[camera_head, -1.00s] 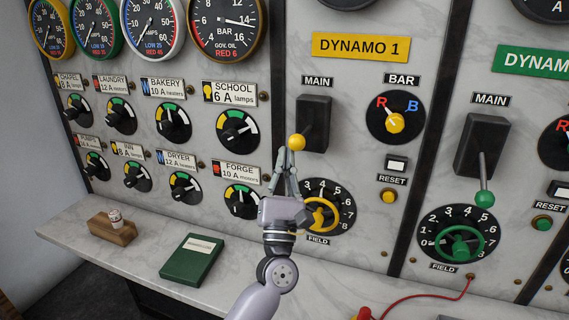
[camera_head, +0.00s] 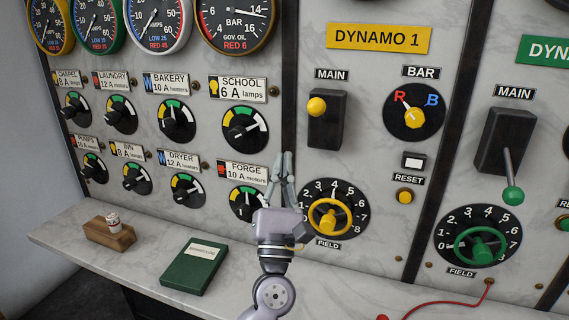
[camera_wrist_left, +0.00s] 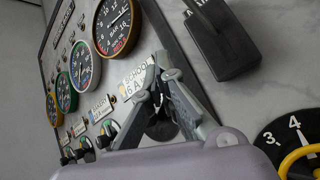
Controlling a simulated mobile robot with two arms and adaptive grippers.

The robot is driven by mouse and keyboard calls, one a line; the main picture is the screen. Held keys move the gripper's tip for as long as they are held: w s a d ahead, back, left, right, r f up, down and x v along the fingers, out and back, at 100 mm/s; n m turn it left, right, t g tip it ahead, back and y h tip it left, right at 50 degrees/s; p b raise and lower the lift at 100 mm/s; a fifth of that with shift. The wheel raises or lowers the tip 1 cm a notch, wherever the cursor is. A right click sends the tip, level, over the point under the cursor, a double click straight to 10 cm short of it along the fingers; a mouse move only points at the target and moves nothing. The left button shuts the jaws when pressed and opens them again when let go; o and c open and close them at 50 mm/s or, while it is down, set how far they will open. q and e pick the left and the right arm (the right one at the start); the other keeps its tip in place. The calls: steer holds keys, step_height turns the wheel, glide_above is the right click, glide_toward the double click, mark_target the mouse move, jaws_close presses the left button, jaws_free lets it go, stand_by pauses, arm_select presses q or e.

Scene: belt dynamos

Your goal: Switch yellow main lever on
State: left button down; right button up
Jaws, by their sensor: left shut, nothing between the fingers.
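The yellow main lever (camera_head: 317,106) of Dynamo 1 shows as a yellow ball knob at the upper part of its dark switch box (camera_head: 327,130), under the MAIN label. My left gripper (camera_head: 283,156) is shut and empty, below and left of the box and apart from the knob. In the left wrist view, my left gripper (camera_wrist_left: 164,64) points up along the panel. The dark box (camera_wrist_left: 225,45) stands to its right there, and the yellow knob is out of that view. My right gripper is not in view.
The yellow field wheel (camera_head: 329,216) is close to the right of my gripper. The bar switch (camera_head: 407,115) and the green-knobbed main lever (camera_head: 512,194) are farther right. A green book (camera_head: 192,268) and a wooden block (camera_head: 109,233) lie on the marble ledge.

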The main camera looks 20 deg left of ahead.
arm_select(q)
steer(key=s+d, duration=0.2)
steer(key=s, duration=0.4)
steer(key=shift+s+r+b, duration=0.2)
steer(key=shift+b, duration=0.1)
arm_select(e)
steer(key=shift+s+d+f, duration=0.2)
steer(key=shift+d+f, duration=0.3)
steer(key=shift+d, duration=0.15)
arm_select(q)
steer(key=shift+d, duration=0.15)
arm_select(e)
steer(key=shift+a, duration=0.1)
